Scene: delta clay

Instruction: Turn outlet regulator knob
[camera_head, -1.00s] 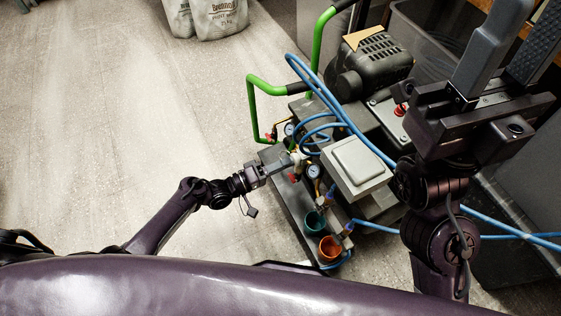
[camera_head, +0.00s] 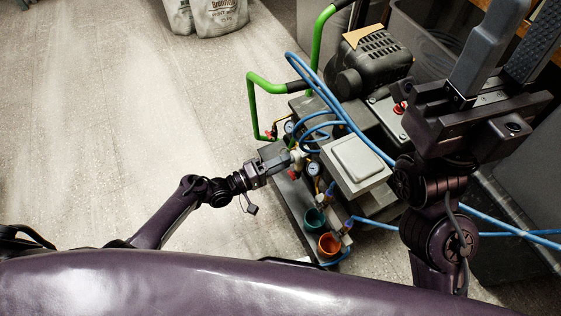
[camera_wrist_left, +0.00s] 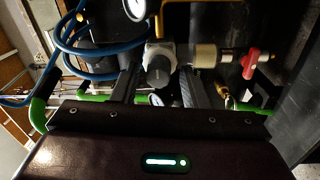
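The regulator knob is a grey, rounded cap (camera_wrist_left: 158,72) on a metal body with a brass-coloured fitting, in the upper middle of the left wrist view. In the head view its place on the compressor's front is mostly hidden by my left gripper (camera_head: 284,162). My left gripper also shows in the left wrist view (camera_wrist_left: 158,88), its two fingers apart on either side of the knob, with a gap visible at each side. My right gripper (camera_head: 508,52) is raised at the right of the head view, fingers apart and empty.
The compressor (camera_head: 372,72) has green handles (camera_head: 256,105), blue hoses (camera_head: 345,115) and gauges (camera_head: 313,169) close to my left gripper. A red lever (camera_wrist_left: 250,63) is right of the knob. Floor left is clear.

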